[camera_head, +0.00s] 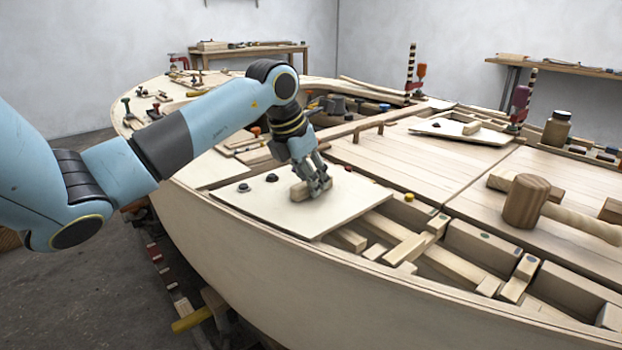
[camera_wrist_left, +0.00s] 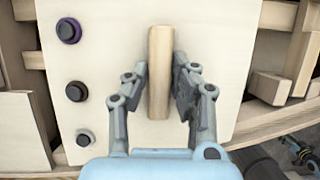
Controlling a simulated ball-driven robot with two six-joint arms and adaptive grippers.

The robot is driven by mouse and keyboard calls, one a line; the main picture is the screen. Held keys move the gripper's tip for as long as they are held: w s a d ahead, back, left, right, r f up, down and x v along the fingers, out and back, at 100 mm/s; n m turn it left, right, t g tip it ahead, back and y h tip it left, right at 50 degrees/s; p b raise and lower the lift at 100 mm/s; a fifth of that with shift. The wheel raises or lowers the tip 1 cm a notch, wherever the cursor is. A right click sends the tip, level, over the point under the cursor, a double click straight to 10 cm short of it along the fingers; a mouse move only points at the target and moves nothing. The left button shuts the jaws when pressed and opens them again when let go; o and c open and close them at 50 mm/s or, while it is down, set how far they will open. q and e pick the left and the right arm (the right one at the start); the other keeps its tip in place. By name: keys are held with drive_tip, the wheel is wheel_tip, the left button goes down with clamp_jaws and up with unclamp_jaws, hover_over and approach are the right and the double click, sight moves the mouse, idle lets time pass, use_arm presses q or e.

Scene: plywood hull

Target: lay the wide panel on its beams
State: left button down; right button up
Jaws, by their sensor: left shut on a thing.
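The wide panel (camera_head: 262,210) is a pale, flat board with a wooden bar handle (camera_wrist_left: 158,95) and dark round knobs. It lies level over the near-left part of the hull, close to the rim. My left gripper (camera_head: 318,190) is shut on the bar handle from above; its fingers flank the bar in the left wrist view (camera_wrist_left: 160,72). Light wooden beams (camera_head: 452,262) show in the open bay right of the panel; the panel hides what is under it. I cannot tell whether it touches its beams. My right gripper is not in view.
A mallet (camera_head: 524,202) lies on the planked deck to the right. A smaller panel (camera_head: 430,127) with a block handle lies farther back. Clamps (camera_head: 412,75) stand up at the far edge. Small tools (camera_head: 155,108) lie at the far left. A jar (camera_head: 557,130) stands at right.

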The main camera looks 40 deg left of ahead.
use_arm(q)
drive_tip(key=shift+f, duration=0.25)
drive_tip(key=c, duration=1)
unclamp_jaws()
drive_tip(key=v, duration=1.2)
drive_tip(key=shift+d, duration=0.1)
